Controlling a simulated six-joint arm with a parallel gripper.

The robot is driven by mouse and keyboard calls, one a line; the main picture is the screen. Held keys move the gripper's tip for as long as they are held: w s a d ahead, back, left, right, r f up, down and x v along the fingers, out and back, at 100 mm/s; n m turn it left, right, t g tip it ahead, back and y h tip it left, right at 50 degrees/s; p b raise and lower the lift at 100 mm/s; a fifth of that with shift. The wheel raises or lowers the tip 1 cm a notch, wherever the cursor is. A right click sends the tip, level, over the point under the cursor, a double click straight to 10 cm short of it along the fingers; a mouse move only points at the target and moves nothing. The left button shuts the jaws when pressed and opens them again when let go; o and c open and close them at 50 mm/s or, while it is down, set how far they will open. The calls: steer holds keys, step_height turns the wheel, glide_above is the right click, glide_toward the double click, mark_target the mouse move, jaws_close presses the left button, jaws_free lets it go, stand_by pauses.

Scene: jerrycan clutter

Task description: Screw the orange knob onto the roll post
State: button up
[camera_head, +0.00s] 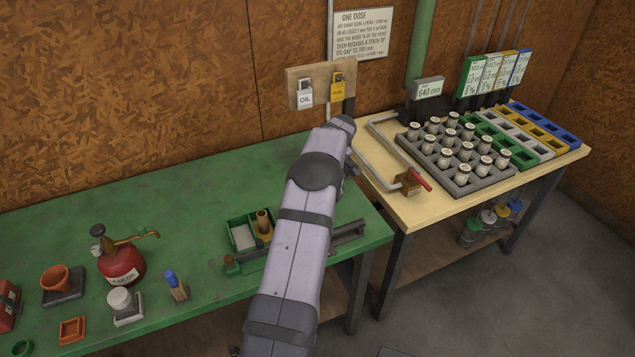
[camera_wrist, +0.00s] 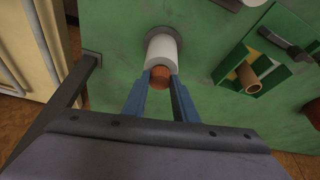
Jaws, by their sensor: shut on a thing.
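In the wrist view my gripper (camera_wrist: 160,82) is shut on the orange knob (camera_wrist: 160,72), with one blue-grey finger on each side. The knob lies over the near end of a white roll (camera_wrist: 162,50), which stands on a round dark base (camera_wrist: 149,35) on the green bench. I cannot see the post's thread; the knob and the roll hide it. I cannot tell whether the knob touches the post or is seated on it. In the head view my arm hides the gripper, knob and roll.
A green tray (camera_head: 229,241) with a brown tube (camera_head: 263,222) stands close beside the roll, at right in the wrist view. A red oil can (camera_head: 121,264), clay pot (camera_head: 55,278) and blue-capped item (camera_head: 175,284) stand further left. A wooden table (camera_head: 409,215) with racks is at right.

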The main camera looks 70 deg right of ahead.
steer(key=shift+a+m, duration=0.1)
steer(key=shift+m, duration=0.3)
steer(key=m, duration=0.1)
steer(key=m+g+h+p, duration=0.1)
steer(key=m, duration=0.1)
steer(key=shift+w+a+r, duration=0.1)
steer(key=shift+w+a, duration=0.05)
steer(key=shift+w, duration=0.05)
steer(key=shift+m, duration=0.8)
steer(key=shift+g+p, duration=0.3)
steer(key=shift+p, duration=0.1)
steer(key=shift+w+m+h+p, duration=0.1)
steer(key=shift+m+h+p, duration=0.25)
steer(key=shift+m, duration=0.35)
steer(key=shift+m+g, duration=0.5)
steer(key=shift+m, duration=0.5)
steer(key=shift+w+f+m+g, duration=0.1)
steer(key=shift+f+m+g, duration=0.15)
steer(key=shift+m, duration=0.55)
